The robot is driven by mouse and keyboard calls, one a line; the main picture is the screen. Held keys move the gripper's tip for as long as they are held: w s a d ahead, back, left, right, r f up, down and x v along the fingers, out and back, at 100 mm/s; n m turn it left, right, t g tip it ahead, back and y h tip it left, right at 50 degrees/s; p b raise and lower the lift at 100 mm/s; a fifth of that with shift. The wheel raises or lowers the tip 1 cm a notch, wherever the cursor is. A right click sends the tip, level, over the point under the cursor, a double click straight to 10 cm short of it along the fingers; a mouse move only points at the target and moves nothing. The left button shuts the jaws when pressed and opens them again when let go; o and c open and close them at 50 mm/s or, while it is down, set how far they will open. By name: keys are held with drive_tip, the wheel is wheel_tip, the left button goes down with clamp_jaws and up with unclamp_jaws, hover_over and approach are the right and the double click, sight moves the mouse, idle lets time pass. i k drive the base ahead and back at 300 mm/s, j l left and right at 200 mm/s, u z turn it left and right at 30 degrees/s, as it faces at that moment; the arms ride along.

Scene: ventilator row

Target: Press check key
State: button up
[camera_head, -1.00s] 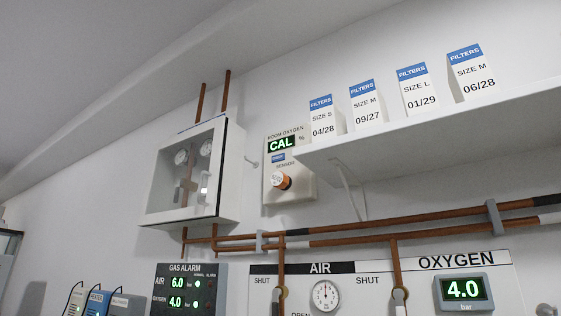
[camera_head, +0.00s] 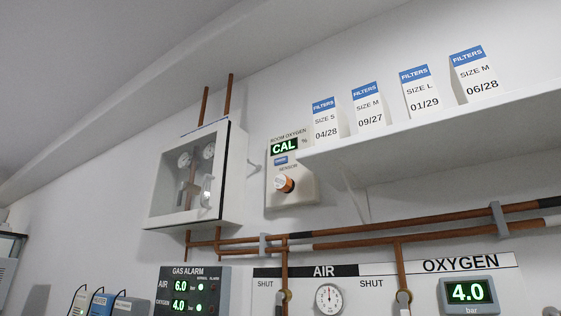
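No key marked "check" can be read in this view. A room oxygen monitor (camera_head: 306,194) hangs on the wall under the left end of the shelf. Its display (camera_head: 284,148) reads CAL in green. Below that are a small blue label or key (camera_head: 281,161), too small to read, and an orange and white sensor (camera_head: 284,184). A dark gas alarm panel (camera_head: 222,292) at the lower left reads air 6.0 and oxygen 4.0, with green lights; its lower part is cut off by the frame. My gripper is not in view.
A shelf (camera_head: 450,137) with filter boxes (camera_head: 420,97) juts out at the right. A glass-fronted white cabinet (camera_head: 233,178) hangs left of the monitor. Copper pipes (camera_head: 410,233) run above the air and oxygen panel (camera_head: 350,284). Several small devices (camera_head: 102,303) stand at the lower left.

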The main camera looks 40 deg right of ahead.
sight(282, 160)
drive_tip(key=i+j, duration=0.1)
drive_tip(key=i, duration=0.35)
drive_tip(key=i+j, duration=0.15)
drive_tip(key=i, duration=0.3)
drive_tip(key=i+j, duration=0.1)
drive_tip(key=i, duration=0.35)
drive_tip(key=z, duration=1.55)
